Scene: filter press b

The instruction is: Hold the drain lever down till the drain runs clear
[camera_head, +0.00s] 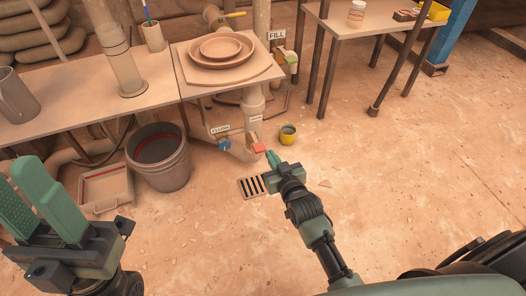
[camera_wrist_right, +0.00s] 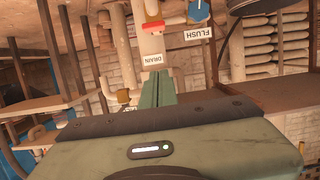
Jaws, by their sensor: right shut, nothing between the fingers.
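The red drain lever (camera_head: 258,148) sticks out low on the pipe under the bench, below a small label. In the right wrist view the red lever (camera_wrist_right: 153,25) shows just beyond my fingertips, by the DRAIN label (camera_wrist_right: 153,59). My right gripper (camera_head: 270,154) is shut and empty, its tips right beside the lever's right end; I cannot tell whether they touch. The lever looks roughly level. The floor drain grate (camera_head: 252,187) lies below it; no flow is visible. My left gripper (camera_head: 25,190) is in the left foreground, fingers apart, away from the lever.
A blue lever (camera_head: 224,145) with a FLUSH label (camera_head: 220,129) is just left of the drain lever. A dark bucket (camera_head: 174,177) and a tray (camera_head: 105,187) stand left. The right floor is open.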

